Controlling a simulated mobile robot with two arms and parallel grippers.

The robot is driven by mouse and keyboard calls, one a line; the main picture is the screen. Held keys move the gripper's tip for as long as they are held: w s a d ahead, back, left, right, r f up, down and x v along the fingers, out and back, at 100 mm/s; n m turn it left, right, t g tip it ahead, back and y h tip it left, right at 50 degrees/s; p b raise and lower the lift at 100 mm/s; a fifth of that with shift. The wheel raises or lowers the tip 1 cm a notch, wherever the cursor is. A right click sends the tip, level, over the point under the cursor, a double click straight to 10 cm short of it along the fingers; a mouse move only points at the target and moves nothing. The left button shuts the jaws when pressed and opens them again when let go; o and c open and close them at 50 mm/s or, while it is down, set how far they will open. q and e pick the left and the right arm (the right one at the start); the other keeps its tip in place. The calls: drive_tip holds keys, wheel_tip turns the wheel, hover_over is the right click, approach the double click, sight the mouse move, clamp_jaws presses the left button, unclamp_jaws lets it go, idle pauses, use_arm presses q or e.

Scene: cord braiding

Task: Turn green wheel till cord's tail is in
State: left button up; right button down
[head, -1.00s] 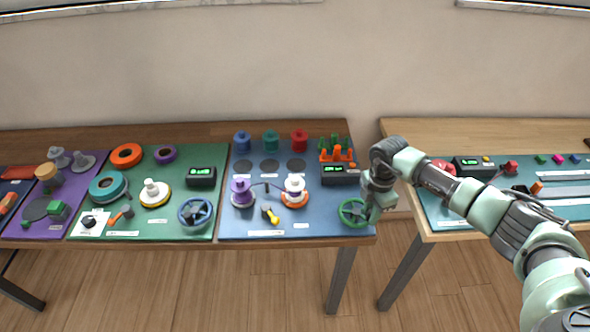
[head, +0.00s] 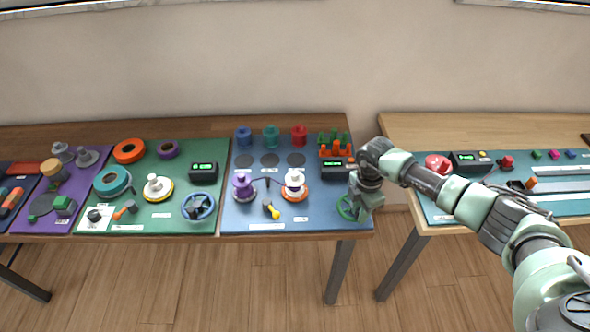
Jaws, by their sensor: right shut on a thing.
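The green wheel (head: 345,207) stands at the front right corner of the blue mat (head: 262,221), partly hidden by my right gripper. My right gripper (head: 357,211) is at the wheel's right side and shut on its rim. A dark cord (head: 268,184) shows thinly between the purple spool (head: 242,185) and the white spool with an orange base (head: 294,185). The cord's tail is too small to make out. My left gripper is not in view.
A small black box with a green display (head: 333,170) stands behind the wheel. A yellow-tipped tool (head: 272,211) lies mid-mat. A gap separates this table from the right one (head: 426,225).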

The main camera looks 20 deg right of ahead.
sight(337, 203)
drive_tip(key=shift+a+f, duration=0.15)
drive_tip(key=shift+a, duration=0.45)
drive_tip(key=w+a+b, duration=0.2)
drive_tip(key=a+b, duration=0.1)
drive_tip(key=shift+w+f, duration=0.2)
drive_tip(key=shift+w, duration=0.2)
drive_tip(key=w+b, duration=0.4)
drive_tip(key=shift+w+d+r+b, duration=0.2)
drive_tip(key=shift+w+d+b, duration=0.05)
drive_tip(key=shift+d+b, duration=0.1)
drive_tip(key=shift+a, duration=0.15)
drive_tip(key=shift+s+b, duration=0.1)
drive_tip(key=shift+b, duration=0.65)
drive_tip(key=shift+w+d+r, duration=0.1)
drive_tip(key=shift+w+d, duration=0.3)
drive_tip(key=shift+w, duration=0.1)
